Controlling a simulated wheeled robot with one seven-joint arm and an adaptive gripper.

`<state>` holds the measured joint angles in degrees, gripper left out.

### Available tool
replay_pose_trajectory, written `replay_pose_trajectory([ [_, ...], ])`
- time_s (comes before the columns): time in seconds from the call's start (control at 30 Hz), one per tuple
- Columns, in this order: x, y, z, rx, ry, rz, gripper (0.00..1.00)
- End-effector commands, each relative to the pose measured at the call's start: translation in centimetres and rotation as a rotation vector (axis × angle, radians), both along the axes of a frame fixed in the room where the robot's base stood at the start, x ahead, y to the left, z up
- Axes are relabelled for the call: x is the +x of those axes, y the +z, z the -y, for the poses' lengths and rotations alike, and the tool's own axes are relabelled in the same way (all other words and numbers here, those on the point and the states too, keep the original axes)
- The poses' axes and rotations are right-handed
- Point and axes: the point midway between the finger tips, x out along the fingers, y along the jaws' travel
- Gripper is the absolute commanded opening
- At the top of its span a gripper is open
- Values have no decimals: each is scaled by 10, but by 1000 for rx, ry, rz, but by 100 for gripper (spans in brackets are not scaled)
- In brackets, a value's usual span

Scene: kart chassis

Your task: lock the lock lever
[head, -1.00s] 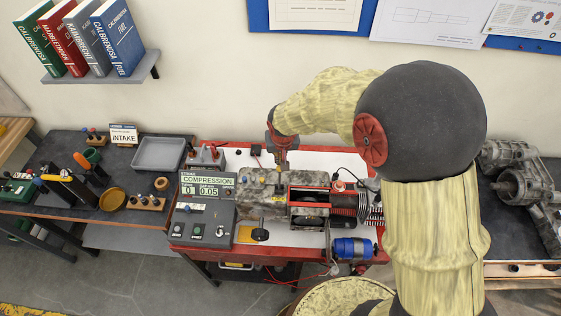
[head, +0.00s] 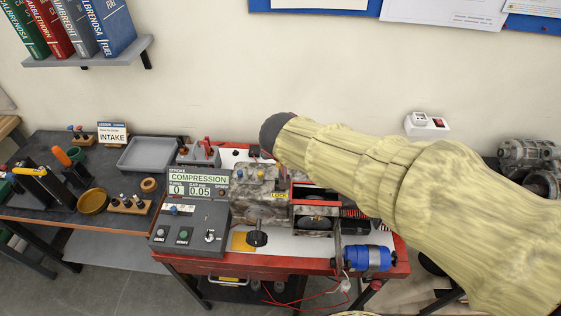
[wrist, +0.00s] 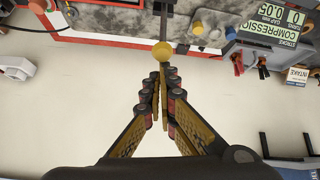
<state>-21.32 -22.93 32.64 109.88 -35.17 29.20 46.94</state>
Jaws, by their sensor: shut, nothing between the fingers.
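My gripper (wrist: 161,76) shows in the wrist view with its fingers together and nothing held. A round yellow knob (wrist: 162,53) lies just past the fingertips, close in the picture; I cannot tell whether they touch. It may be the end of the lock lever, but its shaft is not clear.
A control box with a COMPRESSION display (head: 198,183) stands left of the block. A blue cylinder (head: 368,257) lies at the front right. A grey tray (head: 151,154) is on the dark table at left.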

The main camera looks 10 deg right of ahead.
Motion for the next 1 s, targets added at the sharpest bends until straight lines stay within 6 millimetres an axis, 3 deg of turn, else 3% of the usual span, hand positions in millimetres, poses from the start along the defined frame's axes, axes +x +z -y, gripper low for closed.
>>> replay_pose_trajectory([
  [0.03,-3,-7,-1,-3,2,19,0],
  [0.33,-16,-4,-4,-23,2,125,0],
  [1.0,-42,-5,-8,-24,1,119,0],
])
